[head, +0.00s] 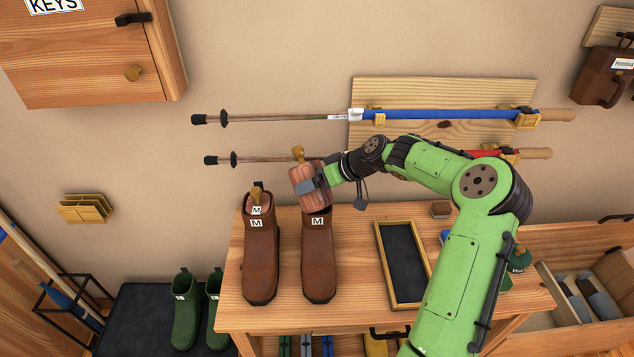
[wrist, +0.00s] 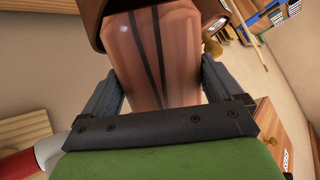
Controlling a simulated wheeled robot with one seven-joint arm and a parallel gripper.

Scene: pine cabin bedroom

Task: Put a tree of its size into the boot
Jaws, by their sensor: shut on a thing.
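Two brown boots labelled M stand on the wooden bench. The left boot (head: 261,262) has a tree (head: 257,195) in it, its knob and M tag showing above the collar. The right boot (head: 319,262) stands beside it. My gripper (head: 312,186) is shut on a reddish-brown wooden tree (head: 311,196), knob upward, at the right boot's top. In the wrist view the tree (wrist: 150,60) lies between both fingers, and its far end meets the dark brown boot collar (wrist: 93,18). I cannot tell how far it is inside. No size mark on it is readable.
A dark framed tray (head: 403,265) lies on the bench (head: 352,232) right of the boots. Green boots (head: 187,312) stand on a dark mat at lower left. Trekking poles (head: 290,117) hang on the wall behind. An open drawer (head: 590,295) is at right.

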